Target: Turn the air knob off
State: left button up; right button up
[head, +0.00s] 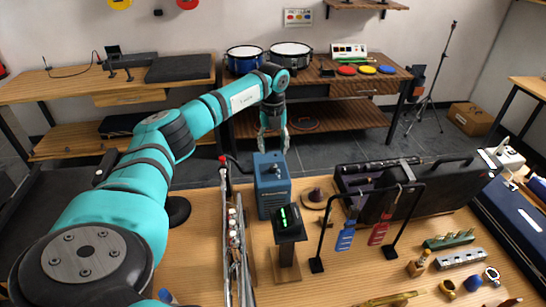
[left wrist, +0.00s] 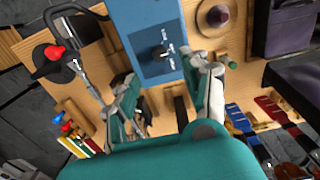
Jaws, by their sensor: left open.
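A blue box (head: 270,200) stands on the wooden table, just below my left gripper in the head view. In the left wrist view the blue box (left wrist: 145,22) carries a small grey-and-dark knob (left wrist: 160,53) with white lettering beside it; the lettering is too small to read surely. My left gripper (head: 274,146) is open and empty, pointing down above and behind the box. In the left wrist view its two fingers (left wrist: 167,88) spread on either side of the knob, apart from it. My right gripper is not in view.
A stand with a green-lit display (head: 287,219) stands in front of the box. A black rack (head: 348,205) holds blue and red tools to the right, before an open black case (head: 440,182). A narrow rack of tools (head: 236,235) is close on the left.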

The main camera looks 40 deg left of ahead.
pick_arm(q)
jog(key=shift+r, duration=2.1)
